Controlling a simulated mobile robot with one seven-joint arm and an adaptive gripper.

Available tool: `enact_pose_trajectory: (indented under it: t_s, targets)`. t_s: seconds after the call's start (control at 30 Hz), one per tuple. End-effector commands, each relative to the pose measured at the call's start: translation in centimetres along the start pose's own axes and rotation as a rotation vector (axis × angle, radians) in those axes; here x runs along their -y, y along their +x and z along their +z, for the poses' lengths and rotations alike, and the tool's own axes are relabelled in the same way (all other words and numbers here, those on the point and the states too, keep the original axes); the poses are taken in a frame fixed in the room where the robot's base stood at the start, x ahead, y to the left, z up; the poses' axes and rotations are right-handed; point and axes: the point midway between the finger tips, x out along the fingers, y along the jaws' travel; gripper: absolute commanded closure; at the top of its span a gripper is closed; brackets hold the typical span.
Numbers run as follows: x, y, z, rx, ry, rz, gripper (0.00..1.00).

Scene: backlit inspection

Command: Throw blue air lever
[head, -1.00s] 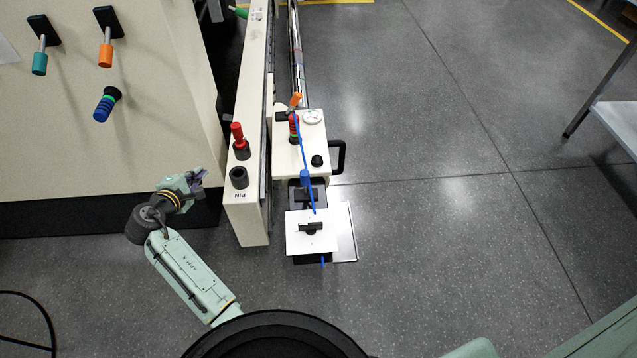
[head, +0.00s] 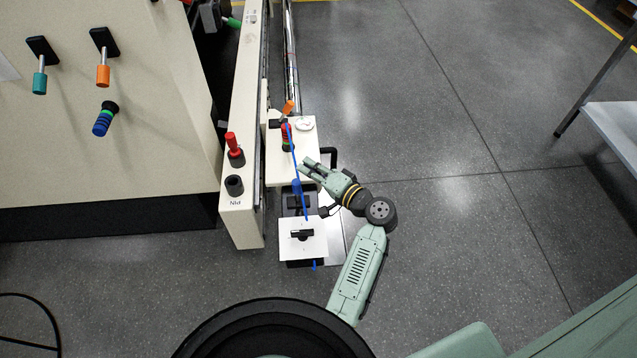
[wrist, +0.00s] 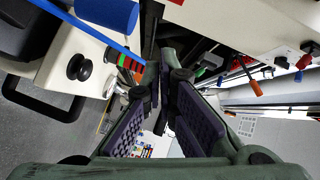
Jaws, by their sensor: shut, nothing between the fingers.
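A blue cylindrical grip (head: 296,187) stands at the front of the cream machine block, beside a thin blue line (head: 301,206) running lengthwise past it. I cannot tell whether the line is joined to the grip. Both show large at the upper left of the wrist view, the grip (wrist: 107,12) above the line (wrist: 75,20). My gripper (head: 307,167) is over the block, just right of the line and close to the grip, with its fingers pointing left. It is shut and empty; its dark pads (wrist: 167,75) show in the wrist view. Contact with the grip is not visible.
A red-topped knob (head: 233,146) stands on the cream rail to the left. A white plate (head: 303,246) with a black handle lies in front. Teal (head: 39,82) and orange (head: 103,75) levers are on the left cabinet. Open floor lies right.

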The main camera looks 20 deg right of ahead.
Motion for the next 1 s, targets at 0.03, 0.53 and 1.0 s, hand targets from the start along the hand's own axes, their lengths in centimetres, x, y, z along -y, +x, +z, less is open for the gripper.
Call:
enact_pose_trajectory:
  t_s: [0.03,0.53,1.0]
  targets:
    - [-2.8,-3.9,0.0,-0.029,0.099,-0.001,1.00]
    - [-7.6,-13.6,1.9,-0.129,0.341,-0.117,1.00]
    - [-6.4,-4.5,1.3,-0.129,0.340,-0.113,1.00]
